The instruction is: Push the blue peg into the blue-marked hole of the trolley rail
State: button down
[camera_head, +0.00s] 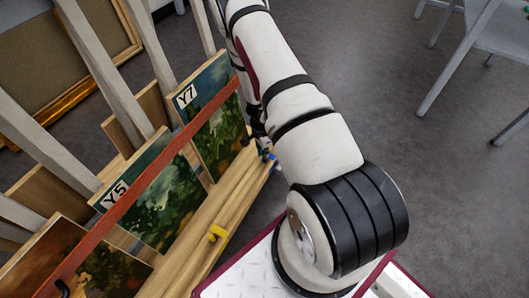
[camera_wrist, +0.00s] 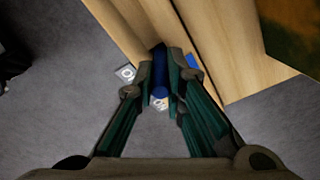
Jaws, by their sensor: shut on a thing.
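The blue peg (camera_wrist: 160,72) stands between my fingertips in the wrist view. My gripper (camera_wrist: 161,82) is shut on it. The wooden trolley rail (camera_wrist: 130,25) runs diagonally behind the fingertips, and the peg overlaps its edge in the picture. A blue mark (camera_wrist: 193,62) shows on the rail just right of the right fingertip. The hole itself is hidden, and I cannot tell whether the peg touches the rail. In the head view, the rail (camera_head: 205,228) runs below the paintings. A small blue patch (camera_head: 270,157) shows at its far end, beside my mostly hidden gripper.
Paintings marked Y5 (camera_head: 150,200) and Y7 (camera_head: 212,112) lean behind a red bar (camera_head: 150,198). Grey chairs (camera_head: 460,60) stand at upper right.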

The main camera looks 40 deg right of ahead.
jog(key=shift+f, duration=0.2)
jog(key=c, duration=1.6)
grip_release()
jog(key=shift+c, duration=0.2)
notch_tip(320, 180, up, 12)
jog(key=p, duration=0.5)
jog(key=shift+a+r, duration=0.2)
jog(key=shift+a, duration=0.2)
jog(key=shift+w, duration=0.1)
